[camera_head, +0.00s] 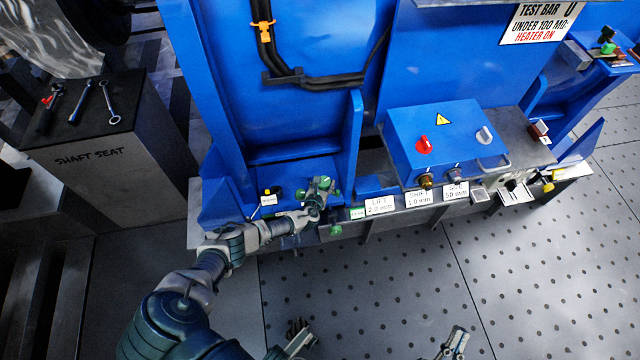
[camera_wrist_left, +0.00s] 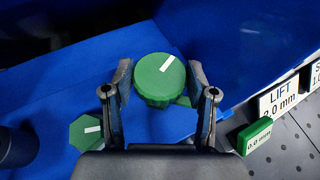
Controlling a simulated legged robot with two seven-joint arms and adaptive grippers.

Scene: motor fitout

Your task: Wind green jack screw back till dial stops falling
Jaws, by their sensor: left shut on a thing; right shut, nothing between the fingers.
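The green jack screw (camera_wrist_left: 152,82) has a round head with a white line pointing to the upper right in the left wrist view. My left gripper (camera_wrist_left: 160,100) is shut on it, one finger on each side; in the head view the gripper (camera_head: 316,208) is at the blue machine's lower ledge. The small green readout (camera_wrist_left: 255,135) reads 0.0 mm in the left wrist view; it also shows in the head view (camera_head: 357,213). A second green knob (camera_wrist_left: 86,132) with a white line is at lower left. My right gripper (camera_head: 456,342) is shut and empty over the floor.
White labels, including LIFT 2.0 mm (camera_head: 380,205), line the ledge. A blue control box (camera_head: 445,145) with a red knob stands to the right. A SHAFT SEAT block (camera_head: 105,140) bearing tools stands left. The perforated floor (camera_head: 380,280) in front is mostly clear.

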